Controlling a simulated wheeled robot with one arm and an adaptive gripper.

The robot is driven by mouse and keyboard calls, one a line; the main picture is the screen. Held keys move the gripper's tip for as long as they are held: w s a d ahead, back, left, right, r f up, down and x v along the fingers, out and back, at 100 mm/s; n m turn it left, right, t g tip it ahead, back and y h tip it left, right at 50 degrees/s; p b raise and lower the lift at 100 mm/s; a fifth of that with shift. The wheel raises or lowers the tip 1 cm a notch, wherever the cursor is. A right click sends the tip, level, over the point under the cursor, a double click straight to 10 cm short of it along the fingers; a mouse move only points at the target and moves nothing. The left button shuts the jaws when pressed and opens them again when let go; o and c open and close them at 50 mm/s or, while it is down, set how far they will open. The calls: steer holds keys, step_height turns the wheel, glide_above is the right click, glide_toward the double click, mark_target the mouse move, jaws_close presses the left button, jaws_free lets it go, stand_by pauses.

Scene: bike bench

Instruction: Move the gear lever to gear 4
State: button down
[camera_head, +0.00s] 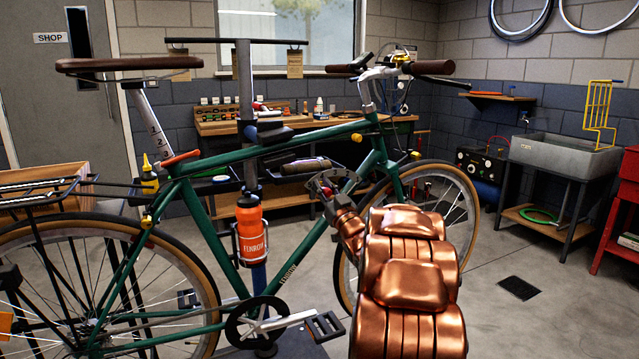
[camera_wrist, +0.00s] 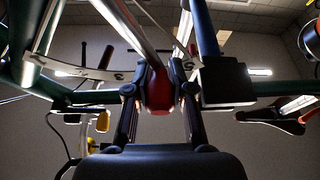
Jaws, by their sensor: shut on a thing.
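The gear lever's red knob (camera_wrist: 158,92) sits between the two fingers of my gripper (camera_wrist: 160,100) in the wrist view, and the fingers are shut on it. A pale curved gear plate (camera_wrist: 90,72) with dark marks runs to the left of the knob. The knob is mostly hidden there by my copper-coloured arm.
An orange bottle (camera_head: 250,232) sits in a cage left of my gripper. The front wheel (camera_head: 465,205) is just behind my arm. Open floor (camera_head: 560,290) lies to the right.

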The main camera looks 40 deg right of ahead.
steer(key=m, duration=0.1)
steer(key=d+m+h, duration=0.1)
steer(key=p, duration=0.1)
steer(key=shift+s+d+r+m, duration=0.25)
steer(key=shift+m, duration=0.15)
steer(key=c, duration=1.1)
jaws_free()
steer(key=shift+o, duration=0.2)
steer(key=shift+a, duration=0.1)
steer(key=v, duration=1.2)
steer(key=shift+r, duration=0.1)
